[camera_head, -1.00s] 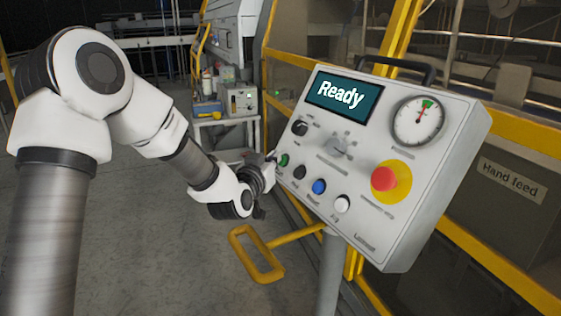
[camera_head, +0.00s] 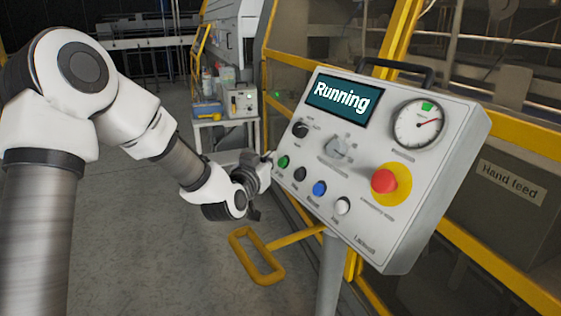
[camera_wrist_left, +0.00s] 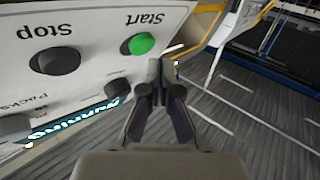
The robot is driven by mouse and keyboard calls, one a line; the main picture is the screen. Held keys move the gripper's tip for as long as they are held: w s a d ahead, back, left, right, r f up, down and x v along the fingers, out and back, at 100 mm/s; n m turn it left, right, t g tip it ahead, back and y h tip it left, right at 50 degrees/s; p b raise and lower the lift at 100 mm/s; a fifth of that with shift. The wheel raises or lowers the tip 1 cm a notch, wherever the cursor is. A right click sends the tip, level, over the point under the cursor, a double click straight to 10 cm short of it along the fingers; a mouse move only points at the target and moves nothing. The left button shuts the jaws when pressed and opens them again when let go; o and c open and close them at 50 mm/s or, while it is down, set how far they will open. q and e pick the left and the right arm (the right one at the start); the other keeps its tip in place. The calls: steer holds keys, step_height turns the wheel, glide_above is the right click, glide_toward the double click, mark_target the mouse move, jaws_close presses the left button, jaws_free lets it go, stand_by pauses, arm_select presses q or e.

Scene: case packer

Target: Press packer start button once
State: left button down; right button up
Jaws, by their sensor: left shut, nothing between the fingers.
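The packer's control box (camera_head: 440,195) has a screen (camera_head: 338,98) that reads "Running". The green start button (camera_head: 283,161) is at the left end of its lower row of buttons. In the left wrist view the green button (camera_wrist_left: 141,43), labelled "Start", is fully visible beside the black button (camera_wrist_left: 55,61) labelled "Stop". My left gripper (camera_head: 266,160) is shut and empty, just left of the start button. In the left wrist view its fingertips (camera_wrist_left: 161,66) are close to the green button, with a small gap in the picture. My right gripper is not in view.
A red emergency knob (camera_head: 384,180) on a yellow ring, a blue button (camera_head: 319,188) and a white button (camera_head: 342,206) share the panel. A yellow frame (camera_head: 262,258) hangs below the box. Open floor lies left of it.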

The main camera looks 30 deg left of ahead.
arm_select(q)
steer(key=s, duration=0.1)
steer(key=s+a+r+p, duration=0.2)
steer(key=shift+s+r, duration=0.25)
steer(key=shift+s, duration=0.1)
stand_by(0.4)
stand_by(0.5)
